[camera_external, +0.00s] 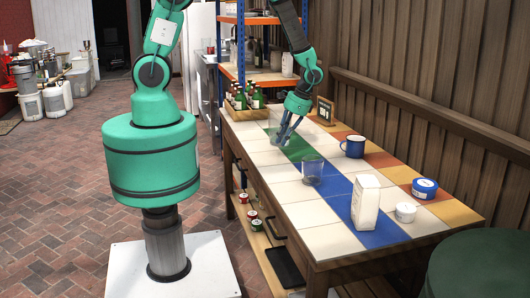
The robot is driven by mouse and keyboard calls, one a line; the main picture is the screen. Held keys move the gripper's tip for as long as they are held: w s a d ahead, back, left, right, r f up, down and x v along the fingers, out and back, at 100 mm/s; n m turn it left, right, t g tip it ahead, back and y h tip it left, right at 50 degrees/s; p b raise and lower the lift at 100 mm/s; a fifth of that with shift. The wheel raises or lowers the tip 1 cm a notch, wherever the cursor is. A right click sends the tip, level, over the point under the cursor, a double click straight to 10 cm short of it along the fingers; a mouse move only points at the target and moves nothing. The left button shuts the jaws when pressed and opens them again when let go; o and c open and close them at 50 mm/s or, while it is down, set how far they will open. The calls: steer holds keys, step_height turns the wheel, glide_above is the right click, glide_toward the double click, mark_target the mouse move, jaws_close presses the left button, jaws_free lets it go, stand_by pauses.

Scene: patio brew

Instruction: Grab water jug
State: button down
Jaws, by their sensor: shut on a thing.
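My gripper (284,136) points down over the far part of the tiled table, above the green and white tiles. Its fingers are closed on the water jug (273,131), which is clear and hard to make out against the tiles. I cannot tell whether the jug rests on the table or is lifted. A clear glass (312,172) stands apart from my gripper, nearer the camera. A blue mug (353,147) stands to the right of my gripper.
The tiled table (290,192) also carries a white carton (366,202), a white jar (405,212) and a blue-lidded tin (424,188) at its near end. A bottle crate (245,110) and a small framed sign (325,111) stand at the far end. A wooden wall (440,75) bounds the right.

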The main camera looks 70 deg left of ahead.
steer(key=s, duration=0.8)
steer(key=shift+s+r+p, duration=0.25)
steer(key=shift+r+p, duration=0.15)
steer(key=shift+p, duration=0.05)
steer(key=shift+s+d, duration=0.1)
steer(key=shift+r, duration=0.1)
stand_by(0.7)
